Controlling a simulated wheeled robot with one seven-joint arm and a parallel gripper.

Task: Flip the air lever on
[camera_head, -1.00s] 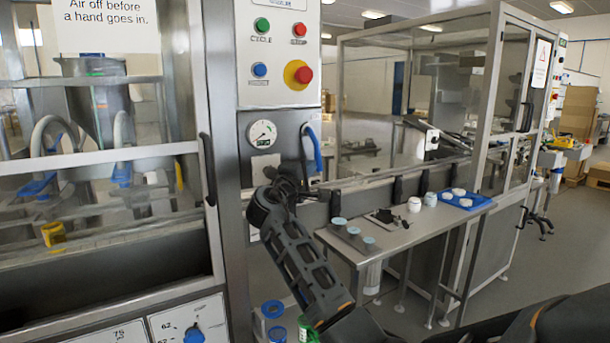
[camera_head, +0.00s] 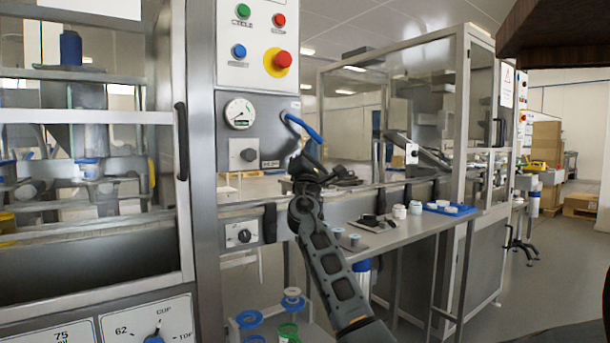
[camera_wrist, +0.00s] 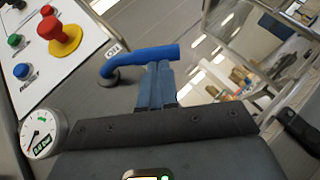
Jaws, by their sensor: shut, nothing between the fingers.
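The air lever (camera_head: 303,127) is a blue curved handle on the grey panel right of the pressure gauge (camera_head: 240,113). It slants down to the right from its pivot. In the wrist view the lever (camera_wrist: 145,58) crosses above my fingertips, and the round gauge (camera_wrist: 42,132) is at lower left. My gripper (camera_head: 310,152) is shut and empty, just below the lever's free end. In the wrist view my fingers (camera_wrist: 157,72) sit close together right at the lever's underside; they look to be touching it. The gauge's digits are too small to read surely.
Above are the green, red and blue buttons and the red emergency stop (camera_head: 278,62) on its yellow base. The side table (camera_head: 400,235) with jars and a blue tray (camera_head: 448,209) stands right. A glazed door with handle (camera_head: 181,140) is left.

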